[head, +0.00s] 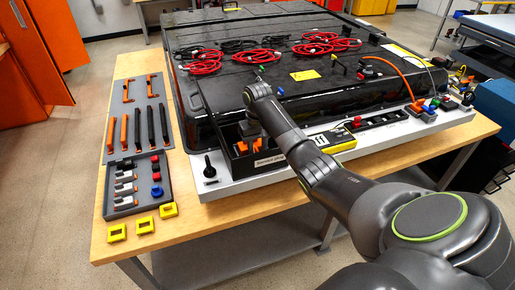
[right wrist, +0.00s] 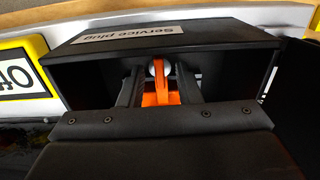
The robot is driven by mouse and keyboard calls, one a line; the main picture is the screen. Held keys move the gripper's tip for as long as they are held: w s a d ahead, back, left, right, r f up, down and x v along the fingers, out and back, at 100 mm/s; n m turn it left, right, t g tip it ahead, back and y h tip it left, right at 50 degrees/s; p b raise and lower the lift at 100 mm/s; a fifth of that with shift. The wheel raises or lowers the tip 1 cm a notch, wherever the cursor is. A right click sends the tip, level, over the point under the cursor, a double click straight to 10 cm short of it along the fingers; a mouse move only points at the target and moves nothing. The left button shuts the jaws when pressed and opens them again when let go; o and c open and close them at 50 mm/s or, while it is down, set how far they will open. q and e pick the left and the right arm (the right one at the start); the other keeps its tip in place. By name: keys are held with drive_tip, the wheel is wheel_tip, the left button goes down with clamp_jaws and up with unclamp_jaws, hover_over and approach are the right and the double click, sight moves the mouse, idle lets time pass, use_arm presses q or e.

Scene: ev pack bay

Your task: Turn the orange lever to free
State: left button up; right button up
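The black service plug box (head: 262,162) stands at the front edge of the battery pack. It also shows in the right wrist view, with a "Service plug" label (right wrist: 130,36) on its wall. The orange lever (right wrist: 162,92) is inside the box, between the fingers of my right gripper (right wrist: 160,82). A silver round part (right wrist: 155,67) shows beside the lever. The fingers stand on both sides of the lever; whether they press on it I cannot tell. In the head view my right gripper (head: 251,130) reaches down into the box and hides most of the lever. My left gripper is not in view.
A yellow meter (head: 335,140) lies right of the box, and a black knob (head: 209,168) stands at its left. Tool trays (head: 122,207) and yellow blocks (head: 168,211) lie on the left of the table. Red cables (head: 257,56) lie on the pack lid.

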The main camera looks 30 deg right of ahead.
clamp_jaws()
drive_tip(key=n+p, duration=0.2)
drive_tip(key=shift+r+n+p, duration=0.2)
drive_tip(key=shift+n+p, duration=0.1)
drive_tip(key=shift+p, duration=0.1)
drive_tip(key=n+p, duration=0.2)
drive_tip(key=n, duration=0.2)
drive_tip(key=shift+n+p, duration=0.3)
drive_tip(key=shift+p, duration=0.1)
drive_tip(key=n+p, duration=0.2)
drive_tip(key=n, duration=0.3)
drive_tip(key=shift+f, duration=0.1)
drive_tip(key=n, duration=0.5)
drive_tip(key=shift+w+p, duration=0.1)
drive_tip(key=shift+p, duration=0.3)
drive_tip(key=shift+n, duration=0.5)
